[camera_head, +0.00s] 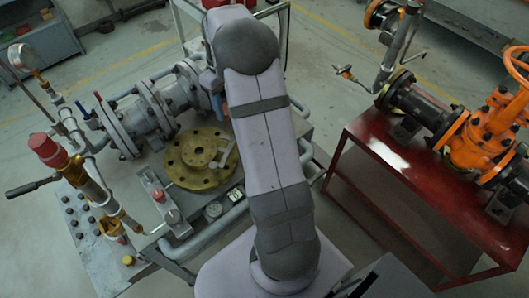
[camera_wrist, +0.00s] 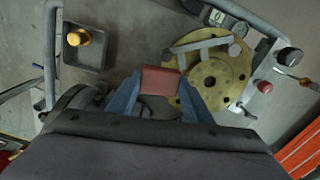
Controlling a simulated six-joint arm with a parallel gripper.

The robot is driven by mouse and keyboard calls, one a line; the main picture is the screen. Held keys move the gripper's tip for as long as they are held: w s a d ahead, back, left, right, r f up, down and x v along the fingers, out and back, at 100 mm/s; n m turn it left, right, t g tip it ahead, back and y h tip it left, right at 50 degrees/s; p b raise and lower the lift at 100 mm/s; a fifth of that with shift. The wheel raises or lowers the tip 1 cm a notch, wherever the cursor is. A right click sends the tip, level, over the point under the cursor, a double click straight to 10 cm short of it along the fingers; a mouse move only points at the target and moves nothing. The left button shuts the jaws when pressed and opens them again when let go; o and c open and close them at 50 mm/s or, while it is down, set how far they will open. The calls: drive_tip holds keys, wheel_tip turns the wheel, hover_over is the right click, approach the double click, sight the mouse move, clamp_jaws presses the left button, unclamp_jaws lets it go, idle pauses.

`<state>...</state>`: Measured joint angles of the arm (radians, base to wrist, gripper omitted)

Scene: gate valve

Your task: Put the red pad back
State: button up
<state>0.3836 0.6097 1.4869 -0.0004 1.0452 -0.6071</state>
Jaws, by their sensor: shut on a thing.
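The red pad (camera_wrist: 160,80) is a small flat red block in the wrist view. My gripper (camera_wrist: 158,88) is shut on it, with one blue-grey finger at each side. The pad is held in front of the brass flange disc (camera_wrist: 238,68) and overlaps its left edge in that view. I cannot tell how high the pad is above the surface. In the head view my arm covers the pad and most of the gripper; the brass disc (camera_head: 182,172) shows left of the arm.
A grey T-shaped piece (camera_wrist: 205,46) lies on the disc. Grey flanged pipework (camera_head: 150,115) stands behind the disc. A red bench (camera_head: 375,150) with an orange valve (camera_head: 475,140) is at right.

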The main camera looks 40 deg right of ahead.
drive_tip(key=s+d+f+m+b, duration=0.3)
drive_tip(key=s+d+f+b, duration=0.4)
drive_tip(key=s+d+f, duration=0.1)
drive_tip(key=shift+f+p, duration=0.85)
drive_tip(key=shift+f, duration=4.3)
drive_tip(key=shift+f, duration=0.15)
drive_tip(key=o, duration=1)
